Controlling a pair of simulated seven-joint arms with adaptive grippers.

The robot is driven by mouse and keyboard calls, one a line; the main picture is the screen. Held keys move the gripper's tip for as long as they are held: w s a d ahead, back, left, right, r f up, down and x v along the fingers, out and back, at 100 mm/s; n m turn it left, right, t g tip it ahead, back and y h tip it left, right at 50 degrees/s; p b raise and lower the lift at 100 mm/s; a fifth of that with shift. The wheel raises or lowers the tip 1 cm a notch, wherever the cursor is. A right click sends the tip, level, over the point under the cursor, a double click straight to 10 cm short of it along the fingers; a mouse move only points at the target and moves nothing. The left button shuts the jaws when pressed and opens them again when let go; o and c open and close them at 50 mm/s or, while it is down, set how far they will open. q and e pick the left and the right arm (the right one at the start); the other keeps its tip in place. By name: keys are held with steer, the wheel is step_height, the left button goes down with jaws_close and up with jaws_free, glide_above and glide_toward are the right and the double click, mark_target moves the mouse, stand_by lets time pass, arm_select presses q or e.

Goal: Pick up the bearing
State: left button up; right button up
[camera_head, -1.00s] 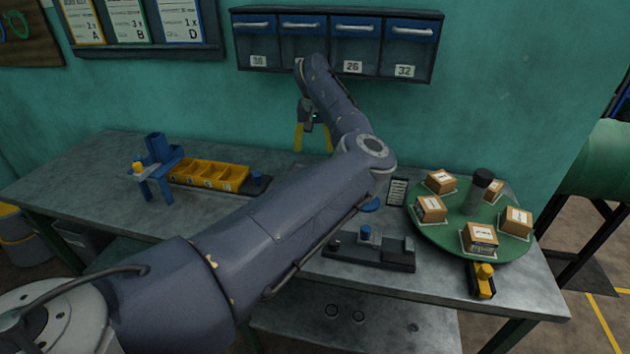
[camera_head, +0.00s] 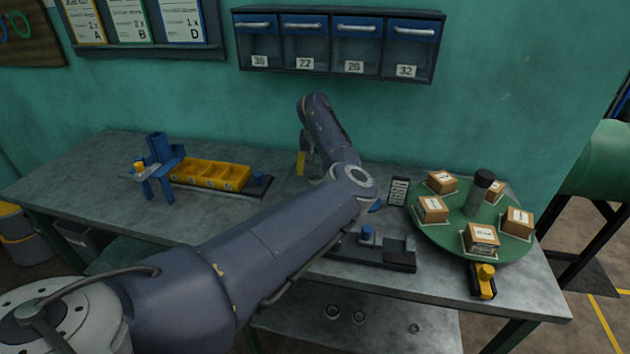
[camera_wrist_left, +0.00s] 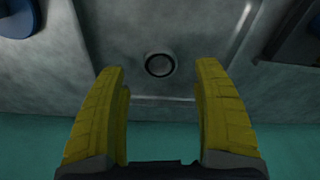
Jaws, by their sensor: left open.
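A small dark-centred ring with a pale rim, which looks like the bearing (camera_wrist_left: 160,65), lies on the grey worktop in the left wrist view. My left gripper (camera_wrist_left: 158,78) has two yellow fingers, spread apart and empty. The ring shows between and just beyond the fingertips, untouched. In the head view the left gripper (camera_head: 301,163) is low over the back of the bench, partly hidden by my arm. I cannot make out that ring there. My right gripper is not in view.
A yellow bin tray (camera_head: 210,176) and blue fixture (camera_head: 160,165) stand left. A dark fixture (camera_head: 375,250) stands right of my arm. A green turntable (camera_head: 455,240) carries several boxes. Drawers (camera_head: 335,45) hang above. Several rings (camera_head: 358,316) lie on the lower shelf.

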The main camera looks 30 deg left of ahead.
mark_target(315, 177)
arm_select(q)
steer(key=shift+w+a+f, duration=0.1)
steer(key=shift+w+f, duration=0.05)
steer(key=shift+f, duration=1.65)
steer(key=shift+c, duration=0.4)
steer(key=c, duration=1)
